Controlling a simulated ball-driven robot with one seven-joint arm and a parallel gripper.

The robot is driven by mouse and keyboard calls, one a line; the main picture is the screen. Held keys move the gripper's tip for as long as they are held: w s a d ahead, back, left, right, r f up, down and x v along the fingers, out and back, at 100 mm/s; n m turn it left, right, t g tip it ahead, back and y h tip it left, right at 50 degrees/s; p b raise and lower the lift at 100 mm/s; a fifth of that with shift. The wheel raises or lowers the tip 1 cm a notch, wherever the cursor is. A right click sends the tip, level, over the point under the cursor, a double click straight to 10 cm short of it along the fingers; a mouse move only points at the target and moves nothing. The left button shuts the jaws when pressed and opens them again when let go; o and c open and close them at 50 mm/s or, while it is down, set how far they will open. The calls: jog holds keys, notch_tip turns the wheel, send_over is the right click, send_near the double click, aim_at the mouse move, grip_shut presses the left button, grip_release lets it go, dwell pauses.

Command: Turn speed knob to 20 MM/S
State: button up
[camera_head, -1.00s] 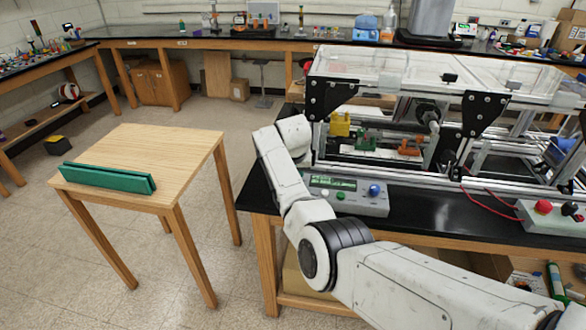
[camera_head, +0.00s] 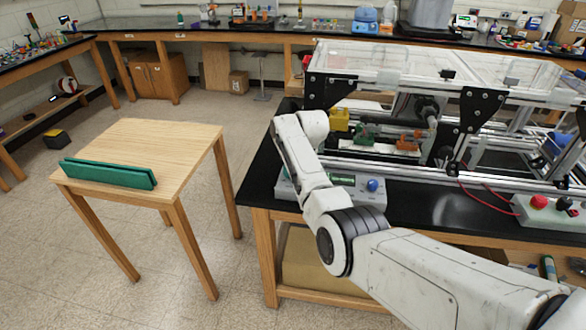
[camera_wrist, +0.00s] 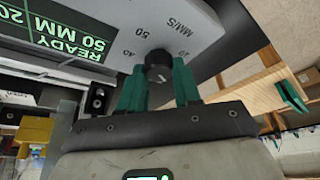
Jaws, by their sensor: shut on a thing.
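The speed knob (camera_wrist: 158,66) is a small black round knob on a grey control panel (camera_wrist: 205,22) in the wrist view. Its printed scale shows upside down, with "MM/S", a 50 and smaller numbers around the knob. My gripper (camera_wrist: 158,73) has green fingers, one on each side of the knob, and is shut on it. A pale mark shows on the knob, but its exact setting is unclear. The lit green display (camera_wrist: 65,35) reads "READY" and "50 MM", partly cut off. In the head view the control box (camera_head: 372,199) shows, while my arm hides the knob and gripper.
A blue knob (camera_head: 373,185) is at the box's right end. The extrusion frame (camera_head: 470,120) stands right behind the box. A red button box (camera_head: 548,212) with red cables is farther right. A wooden table (camera_head: 150,145) holding a green bar (camera_head: 108,173) stands left.

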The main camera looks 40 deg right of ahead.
dwell(0.3)
jog(key=o, duration=1.1)
jog(key=shift+c, duration=0.2)
jog(key=v, duration=1)
jog(key=shift+r+b, duration=0.4)
jog(key=shift+b, duration=0.05)
jog(key=shift+s, duration=0.1)
